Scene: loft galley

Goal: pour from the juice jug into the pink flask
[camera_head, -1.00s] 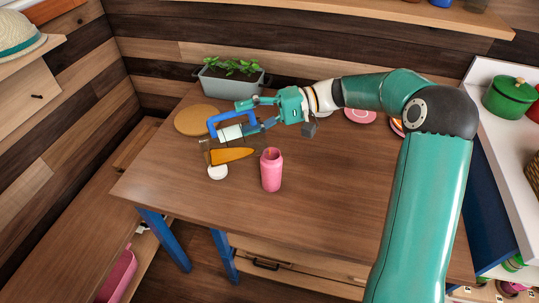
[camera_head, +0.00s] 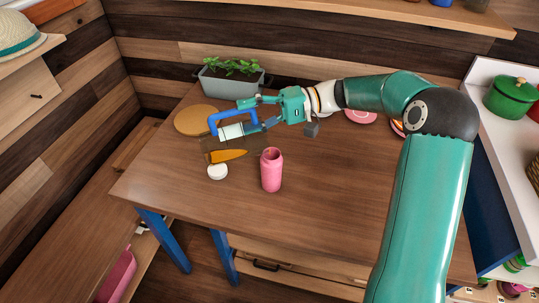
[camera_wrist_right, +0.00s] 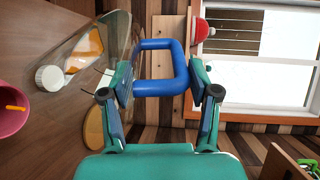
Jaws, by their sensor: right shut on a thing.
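The juice jug (camera_head: 226,156) is clear with orange juice inside and a blue handle (camera_head: 213,122). It is tipped over, its mouth end toward the pink flask (camera_head: 271,172). The flask stands upright and open on the table. My right gripper (camera_head: 248,115) is shut on the blue handle, also seen in the right wrist view (camera_wrist_right: 160,82). There the jug (camera_wrist_right: 92,50) is at the left, and a short orange streak shows inside the flask's mouth (camera_wrist_right: 8,122). The juice level inside the flask is hidden. My left gripper is not in view.
A round wooden board (camera_head: 192,121) and a grey planter (camera_head: 232,85) are behind. A pink dish (camera_head: 361,116) sits behind my right arm. The table front right of the flask is clear.

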